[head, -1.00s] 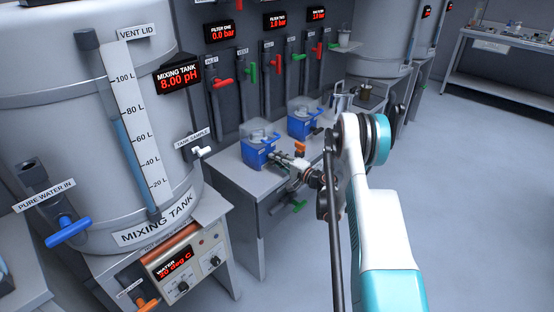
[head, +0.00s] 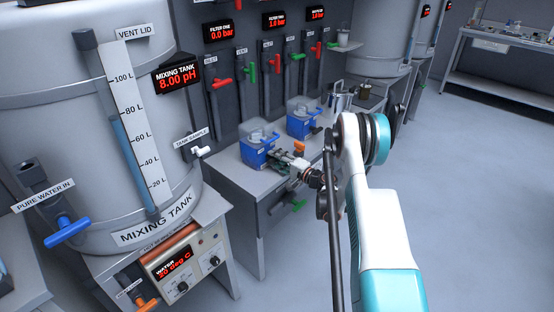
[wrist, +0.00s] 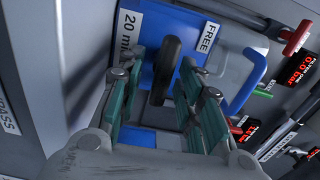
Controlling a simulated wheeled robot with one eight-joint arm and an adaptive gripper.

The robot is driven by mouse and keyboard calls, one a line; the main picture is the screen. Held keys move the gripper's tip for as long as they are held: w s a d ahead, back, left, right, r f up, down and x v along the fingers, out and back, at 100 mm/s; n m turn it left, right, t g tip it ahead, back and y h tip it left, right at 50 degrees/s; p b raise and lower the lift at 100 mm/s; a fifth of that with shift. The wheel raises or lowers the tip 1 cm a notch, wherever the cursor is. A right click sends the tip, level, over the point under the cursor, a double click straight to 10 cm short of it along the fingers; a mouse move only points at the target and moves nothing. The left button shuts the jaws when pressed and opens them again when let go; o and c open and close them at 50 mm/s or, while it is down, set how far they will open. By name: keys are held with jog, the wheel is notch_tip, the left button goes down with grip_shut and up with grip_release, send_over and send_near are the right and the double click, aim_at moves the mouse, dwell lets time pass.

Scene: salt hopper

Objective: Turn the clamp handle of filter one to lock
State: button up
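Filter one (head: 254,158) is a blue housing with a clear top on the bench, below the display reading 0.0 bar. Its black clamp handle (wrist: 168,62) shows in the wrist view against a blue plate (wrist: 152,45), beside a label reading FREE (wrist: 208,38). My gripper (head: 284,158) is at the right front side of filter one. In the wrist view my gripper (wrist: 158,78) is open, with its fingers on either side of the handle and visible space between. Whether a finger touches the handle is unclear. In the head view the handle is too small to make out.
A second blue filter (head: 303,120) stands just behind on the bench (head: 226,176). Red and green valve handles line the pipes on the wall panel. A blue handle (wrist: 246,82) is close to the right finger in the wrist view. The mixing tank (head: 90,130) stands left; floor is open right.

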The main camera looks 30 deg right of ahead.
jog(key=v, duration=0.7)
jog(key=shift+s, duration=0.2)
jog(key=shift+d, duration=0.1)
